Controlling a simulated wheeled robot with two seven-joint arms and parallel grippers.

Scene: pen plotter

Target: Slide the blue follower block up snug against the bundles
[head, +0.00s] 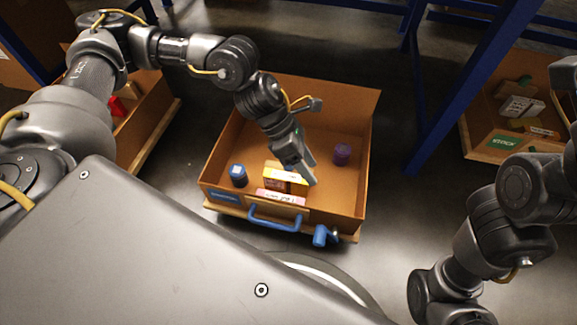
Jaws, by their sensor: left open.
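A drawer-like open tan box (362,120) stands ahead of me. Inside it, near the front left corner, sits a small dark blue piece with a pale top (238,176), the only loose blue item that I see in the box. To its right stands a yellow and red bundle with a white label (284,178). A pink labelled bundle (280,197) lies nearer the front wall. A gap shows between the blue piece and the bundles. My left gripper (311,178) reaches down into the box, open, just right of the yellow bundle. Whether it touches the bundle is unclear.
A purple item (342,154) stands in the box's right part. A blue handle (275,222) and a blue knob (320,236) stick out at the front. Other boxes stand at the left (150,120) and right (490,145). Blue rack posts (455,95) rise at right.

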